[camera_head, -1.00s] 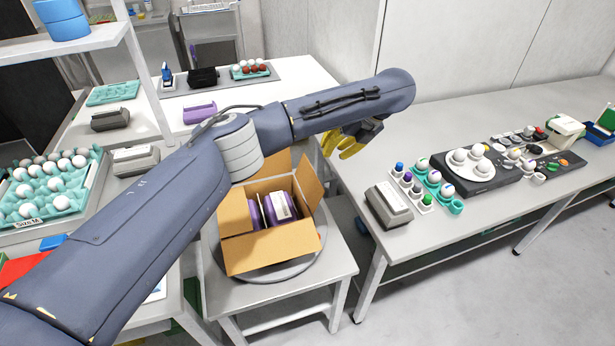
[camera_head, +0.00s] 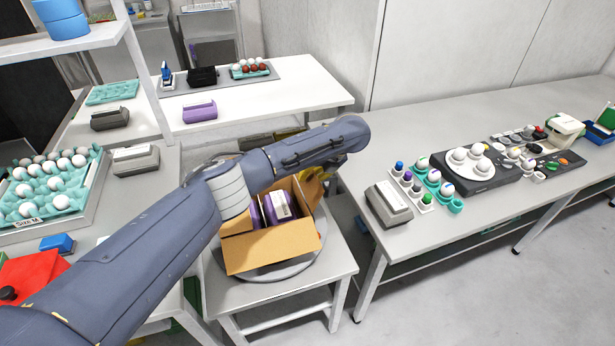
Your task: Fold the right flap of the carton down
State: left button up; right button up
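The open cardboard carton (camera_head: 270,252) stands on a round grey plate on a small table in the middle. Purple boxes (camera_head: 280,208) with a white label lie inside it. My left arm reaches across above the carton from the left and hides its back and part of its left side. My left gripper (camera_head: 316,187), with yellow fingers, is at the carton's right side, at the right flap. It covers most of that flap, so the flap's angle and any contact are unclear. Whether the fingers are open or shut does not show. My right gripper is out of view.
On the right bench, a grey egg box (camera_head: 389,205) and a rack of coloured items (camera_head: 412,190) stand close to the gripper. A purple egg box (camera_head: 199,111) sits on the back table. A large egg tray (camera_head: 85,215) is at the left.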

pick_arm(q)
jog(key=shift+x, duration=0.75)
jog(key=shift+o, duration=0.3)
grip_shut()
